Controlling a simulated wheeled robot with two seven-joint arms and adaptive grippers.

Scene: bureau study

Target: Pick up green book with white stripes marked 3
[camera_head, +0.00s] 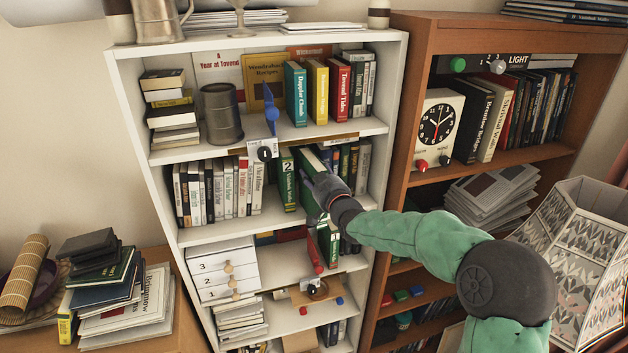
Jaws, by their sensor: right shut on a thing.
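My right gripper (322,190) reaches in from the right to the middle shelf of the white bookcase. It is shut on a green book (309,162), which stands out towards me from the row. The gripper covers much of its spine, so I cannot read a number on it. Left of it stands another green book with white marks and a 2 (288,180). Green and white book parts (328,243) show below the gripper; I cannot tell what they belong to. My left gripper is not in view.
The white bookcase (396,100) holds rows of books, a metal tankard (221,113) and small drawers (222,268). A brown bookcase (405,60) with a clock (437,124) stands right. A patterned lampshade (580,235) is near my right arm. A book stack (115,310) lies lower left.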

